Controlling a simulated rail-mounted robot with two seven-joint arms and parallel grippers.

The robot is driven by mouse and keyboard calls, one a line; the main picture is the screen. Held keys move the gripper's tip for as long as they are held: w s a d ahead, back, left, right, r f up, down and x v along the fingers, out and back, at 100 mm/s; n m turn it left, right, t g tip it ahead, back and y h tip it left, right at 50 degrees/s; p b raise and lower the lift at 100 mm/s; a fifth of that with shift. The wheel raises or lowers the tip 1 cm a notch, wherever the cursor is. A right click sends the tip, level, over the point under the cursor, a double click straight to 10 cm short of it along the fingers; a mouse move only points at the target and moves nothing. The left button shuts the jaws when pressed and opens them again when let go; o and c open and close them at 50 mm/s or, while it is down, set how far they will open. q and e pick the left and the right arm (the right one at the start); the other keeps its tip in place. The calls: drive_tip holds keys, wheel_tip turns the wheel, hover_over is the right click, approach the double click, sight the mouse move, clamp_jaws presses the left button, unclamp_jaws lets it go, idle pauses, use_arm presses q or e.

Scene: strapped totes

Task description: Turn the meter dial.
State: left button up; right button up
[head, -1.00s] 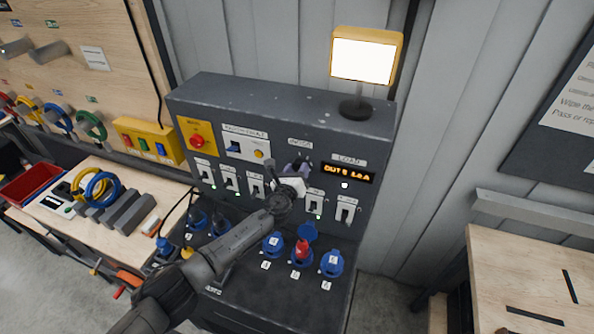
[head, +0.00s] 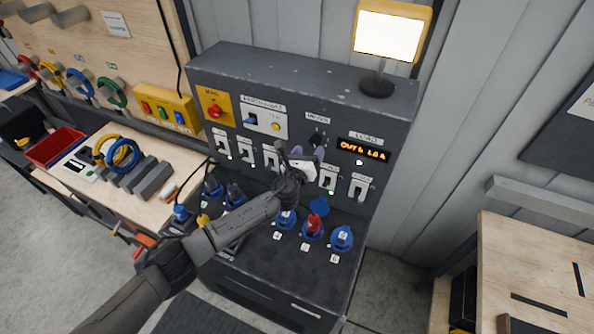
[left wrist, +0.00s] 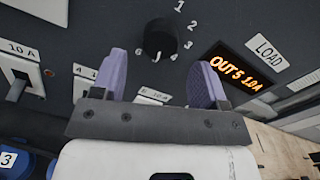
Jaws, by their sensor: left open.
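The meter dial (head: 317,138) is a round black knob on the upper front of the dark grey panel, under a small white label. In the left wrist view the dial (left wrist: 166,39) sits just beyond the fingers, with white numerals around it; its pointer is hard to make out. My left gripper (head: 303,155) is open, its purple pads spread, just below and in front of the dial. In the left wrist view the gripper (left wrist: 161,72) holds nothing and looks apart from the dial. The amber display (head: 364,150) beside it reads OUT5 1.0A. My right gripper is not in view.
Several white breaker switches (head: 328,179) line the panel below the dial. Blue sockets and a red plug (head: 315,223) sit on the lower ledge. A red button on a yellow plate (head: 215,110) is at left. A lit lamp (head: 391,36) stands on top.

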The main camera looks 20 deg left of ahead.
use_arm(q)
drive_tip(key=s, duration=1)
idle(0.4)
